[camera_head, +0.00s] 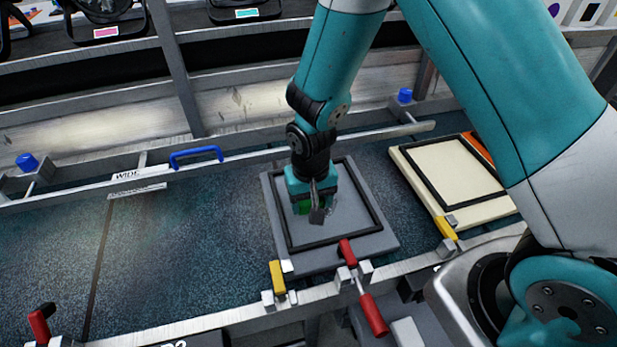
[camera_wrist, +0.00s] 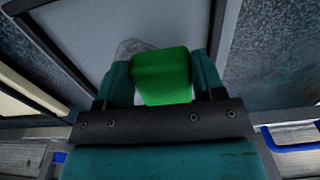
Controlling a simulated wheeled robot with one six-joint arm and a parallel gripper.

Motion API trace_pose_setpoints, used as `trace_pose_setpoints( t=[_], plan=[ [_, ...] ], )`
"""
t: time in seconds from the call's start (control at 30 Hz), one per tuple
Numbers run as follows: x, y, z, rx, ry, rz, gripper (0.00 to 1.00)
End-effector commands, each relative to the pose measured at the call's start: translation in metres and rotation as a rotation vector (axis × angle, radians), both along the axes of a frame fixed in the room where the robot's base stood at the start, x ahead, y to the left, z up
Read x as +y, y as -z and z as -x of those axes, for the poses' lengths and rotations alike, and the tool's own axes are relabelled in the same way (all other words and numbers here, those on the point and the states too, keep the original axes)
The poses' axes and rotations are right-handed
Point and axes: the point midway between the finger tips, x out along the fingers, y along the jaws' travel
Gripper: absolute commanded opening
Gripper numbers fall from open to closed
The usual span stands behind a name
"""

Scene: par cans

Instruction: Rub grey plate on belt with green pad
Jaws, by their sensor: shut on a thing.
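The grey plate (camera_head: 345,244) lies flat on the dark belt (camera_head: 190,235), with a black square frame line on its top. My gripper (camera_head: 312,203) is over the plate's inner area, pointing down, and is shut on the green pad (camera_head: 304,207). In the wrist view the green pad (camera_wrist: 162,75) sits between the two fingers, above the grey plate (camera_wrist: 150,20). A pale glossy patch (camera_wrist: 130,48) shows beside the pad on the plate. Whether the pad touches the plate I cannot tell.
A cream plate (camera_head: 465,212) with a black frame lies on the belt at right. Red (camera_head: 372,314) and yellow (camera_head: 278,278) clamps line the near rail. A blue handle (camera_head: 196,155) is on the far rail. Par cans (camera_head: 103,10) stand on a shelf behind. The belt's left part is clear.

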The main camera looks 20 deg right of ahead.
Motion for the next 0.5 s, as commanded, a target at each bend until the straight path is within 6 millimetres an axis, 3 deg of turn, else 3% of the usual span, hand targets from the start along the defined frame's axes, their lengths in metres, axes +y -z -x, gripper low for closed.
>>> trace_pose_setpoints(
  t=[0.03,0.5],
  plan=[
    [0.000,-0.009,0.000,-0.001,0.001,0.000,0.40],
    [-0.002,-0.049,0.000,-0.001,0.003,0.000,0.40]
  ],
)
